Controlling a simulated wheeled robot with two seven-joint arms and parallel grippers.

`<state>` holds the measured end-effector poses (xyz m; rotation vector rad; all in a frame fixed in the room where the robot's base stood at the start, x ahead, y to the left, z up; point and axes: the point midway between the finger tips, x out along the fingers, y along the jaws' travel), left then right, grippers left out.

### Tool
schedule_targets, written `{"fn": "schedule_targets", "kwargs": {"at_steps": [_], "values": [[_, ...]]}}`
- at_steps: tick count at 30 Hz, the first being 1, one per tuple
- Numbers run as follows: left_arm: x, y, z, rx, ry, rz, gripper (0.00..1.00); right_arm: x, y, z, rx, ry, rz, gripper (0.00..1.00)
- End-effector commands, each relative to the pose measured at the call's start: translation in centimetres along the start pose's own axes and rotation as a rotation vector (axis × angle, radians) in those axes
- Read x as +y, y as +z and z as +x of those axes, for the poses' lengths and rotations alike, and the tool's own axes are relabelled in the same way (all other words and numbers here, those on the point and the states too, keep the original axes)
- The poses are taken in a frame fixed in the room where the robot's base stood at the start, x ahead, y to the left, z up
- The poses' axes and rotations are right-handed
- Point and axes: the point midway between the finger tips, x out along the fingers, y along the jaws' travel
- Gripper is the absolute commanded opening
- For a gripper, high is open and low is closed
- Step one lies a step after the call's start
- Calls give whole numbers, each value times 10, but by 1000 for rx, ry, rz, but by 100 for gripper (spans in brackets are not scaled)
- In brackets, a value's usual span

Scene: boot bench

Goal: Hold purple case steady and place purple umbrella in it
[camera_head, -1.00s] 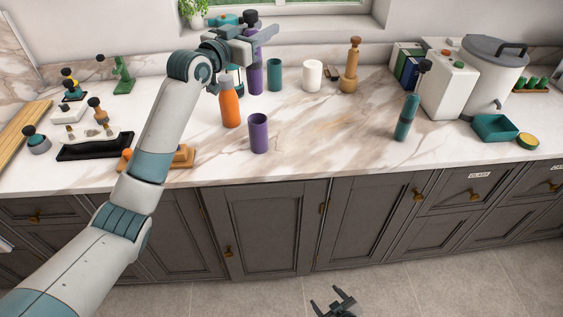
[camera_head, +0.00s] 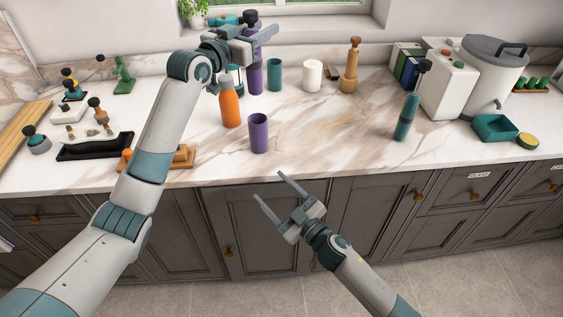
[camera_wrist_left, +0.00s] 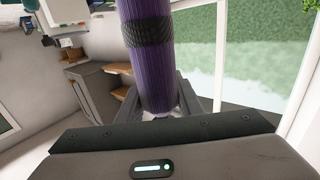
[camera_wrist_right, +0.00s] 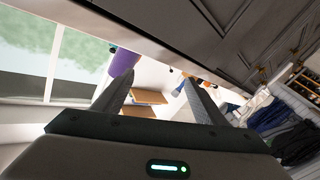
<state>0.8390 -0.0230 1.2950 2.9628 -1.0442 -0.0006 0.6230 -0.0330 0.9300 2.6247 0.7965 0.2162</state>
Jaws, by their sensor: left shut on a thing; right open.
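The purple umbrella (camera_head: 255,75) is upright at the back of the counter, with a dark top. My left gripper (camera_head: 262,34) is shut on its upper part; in the left wrist view its purple folds and a black band (camera_wrist_left: 148,32) show between the fingers. I cannot tell whether its lower end touches the counter. The purple case (camera_head: 258,134), an open-topped cylinder, stands upright near the counter's front edge, apart from the umbrella. My right gripper (camera_head: 268,186) is open and empty, in front of and below the case. A purple cylinder, likely the case, shows in the right wrist view (camera_wrist_right: 122,62).
An orange bottle (camera_head: 230,108) stands left of the case. A teal cup (camera_head: 274,75), white cup (camera_head: 312,76) and wooden mill (camera_head: 351,66) stand behind. A teal umbrella (camera_head: 407,115) stands to the right. The counter right of the case is clear.

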Motion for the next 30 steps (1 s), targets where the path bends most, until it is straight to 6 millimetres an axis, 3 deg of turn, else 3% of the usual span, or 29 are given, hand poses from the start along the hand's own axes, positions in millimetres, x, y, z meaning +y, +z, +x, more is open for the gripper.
{"fn": "schedule_targets", "kwargs": {"at_steps": [1, 3, 9, 30], "values": [[0, -1, 0, 2, 0, 0, 0, 14, -16, 9, 17, 20, 40, 65], [0, -1, 0, 2, 0, 0, 0, 33, -23, 19, 6, 60, 144, 65], [0, -1, 0, 2, 0, 0, 0, 62, -19, 33, -46, 128, 351, 65], [0, -1, 0, 2, 0, 0, 0, 70, -15, 43, -67, 148, 416, 65]]}}
